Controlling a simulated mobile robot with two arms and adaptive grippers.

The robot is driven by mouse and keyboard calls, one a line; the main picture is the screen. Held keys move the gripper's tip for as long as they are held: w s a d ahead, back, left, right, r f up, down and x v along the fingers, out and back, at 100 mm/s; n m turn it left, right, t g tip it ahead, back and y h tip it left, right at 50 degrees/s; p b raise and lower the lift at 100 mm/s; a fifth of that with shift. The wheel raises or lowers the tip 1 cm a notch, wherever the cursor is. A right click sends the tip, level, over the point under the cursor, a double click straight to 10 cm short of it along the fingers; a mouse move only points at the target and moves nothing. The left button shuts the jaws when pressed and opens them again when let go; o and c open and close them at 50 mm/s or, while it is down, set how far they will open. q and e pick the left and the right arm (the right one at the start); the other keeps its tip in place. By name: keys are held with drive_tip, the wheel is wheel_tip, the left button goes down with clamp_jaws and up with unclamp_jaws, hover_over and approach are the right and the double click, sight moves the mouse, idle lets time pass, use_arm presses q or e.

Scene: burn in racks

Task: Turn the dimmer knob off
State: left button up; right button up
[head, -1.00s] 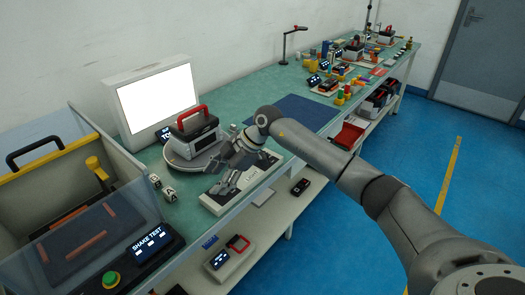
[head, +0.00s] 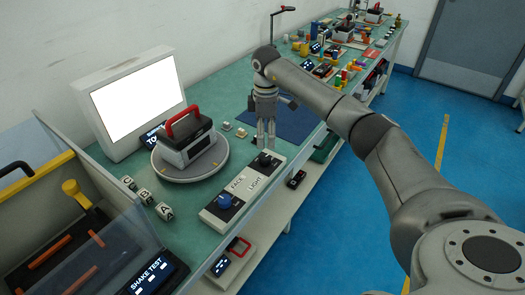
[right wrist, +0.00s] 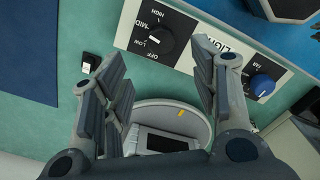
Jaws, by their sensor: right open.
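The black dimmer knob (head: 264,160) sits at the far right end of a white control panel (head: 245,184). In the right wrist view the knob (right wrist: 155,40) has HIGH, MID, LOW and OFF printed around it; I cannot surely read its pointer. A blue knob (head: 225,201) is at the panel's other end and also shows in the wrist view (right wrist: 262,85). My right gripper (head: 264,146) points down at the black knob, just behind it in the head view. In the wrist view its fingers (right wrist: 158,60) are spread and empty, apart from the knob. My left gripper is out of view.
A bright light panel (head: 135,105) stands against the wall. A red-handled device (head: 185,138) rests on a round turntable (head: 215,163). Lettered cubes (head: 147,197) and a shake-test box (head: 95,240) are at left. A dark blue mat (head: 295,121) lies behind my gripper.

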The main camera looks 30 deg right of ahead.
sight(265, 157)
wheel_tip(265, 157, down, 5)
drive_tip(key=shift+s+f+p, duration=0.1)
drive_tip(key=shift+s+p, duration=0.05)
drive_tip(key=shift+p, duration=0.2)
wheel_tip(265, 157, down, 3)
drive_tip(key=shift+f, duration=0.2)
drive_tip(key=c, duration=1.1)
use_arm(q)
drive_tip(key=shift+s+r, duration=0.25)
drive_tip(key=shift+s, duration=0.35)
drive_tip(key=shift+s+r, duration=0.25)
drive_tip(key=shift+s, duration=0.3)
use_arm(e)
drive_tip(key=shift+o, duration=0.2)
